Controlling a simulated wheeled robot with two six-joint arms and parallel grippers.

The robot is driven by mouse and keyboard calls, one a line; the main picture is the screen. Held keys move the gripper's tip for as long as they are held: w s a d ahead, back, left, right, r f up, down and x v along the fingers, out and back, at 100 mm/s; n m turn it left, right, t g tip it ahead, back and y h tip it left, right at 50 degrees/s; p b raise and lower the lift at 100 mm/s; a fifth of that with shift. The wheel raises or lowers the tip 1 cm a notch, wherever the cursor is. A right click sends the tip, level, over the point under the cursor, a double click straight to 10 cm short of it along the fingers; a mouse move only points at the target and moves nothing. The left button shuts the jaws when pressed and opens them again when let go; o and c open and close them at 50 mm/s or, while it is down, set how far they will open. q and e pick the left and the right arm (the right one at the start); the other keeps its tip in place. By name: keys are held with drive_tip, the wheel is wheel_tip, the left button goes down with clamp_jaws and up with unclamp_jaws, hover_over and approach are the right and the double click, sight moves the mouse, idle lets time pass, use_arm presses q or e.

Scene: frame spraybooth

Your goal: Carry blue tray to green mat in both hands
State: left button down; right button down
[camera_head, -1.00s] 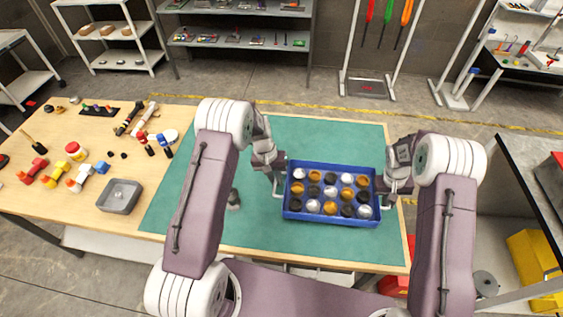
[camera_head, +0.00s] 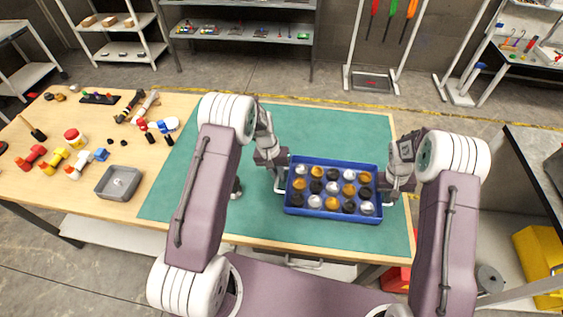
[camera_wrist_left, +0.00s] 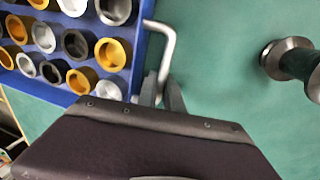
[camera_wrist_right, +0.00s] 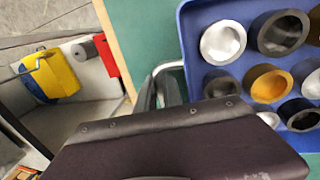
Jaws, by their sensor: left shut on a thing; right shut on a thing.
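The blue tray (camera_head: 333,215) is full of rows of black, white and orange round pieces and looks level over the right half of the green mat (camera_head: 330,125). I cannot tell whether it touches the mat. My left gripper (camera_head: 277,182) is shut on the tray's left handle, a pale bar that also shows in the left wrist view (camera_wrist_left: 168,40). My right gripper (camera_head: 391,190) is shut on the right handle, seen in the right wrist view (camera_wrist_right: 165,68).
A dark knobbed object (camera_wrist_left: 290,60) stands on the mat left of the tray. A grey bin (camera_head: 118,183) and several tools and coloured parts lie on the bare wood at left. The mat behind the tray is clear. A yellow bin (camera_head: 540,262) is at the right.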

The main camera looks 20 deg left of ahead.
use_arm(q)
drive_tip(key=shift+f+b, duration=0.3)
drive_tip(key=shift+f, duration=0.25)
use_arm(e)
drive_tip(key=shift+f, duration=0.5)
use_arm(q)
drive_tip(key=c, duration=1.5)
unclamp_jaws()
drive_tip(key=shift+r, duration=0.25)
use_arm(e)
drive_tip(key=c, duration=1.5)
unclamp_jaws()
drive_tip(key=shift+r, duration=0.2)
use_arm(q)
drive_tip(key=shift+s+r+p, duration=0.1)
drive_tip(key=shift+s+p, duration=0.1)
drive_tip(key=shift+p, duration=0.1)
use_arm(e)
drive_tip(key=shift+s+r, duration=0.1)
drive_tip(key=shift+s, duration=0.1)
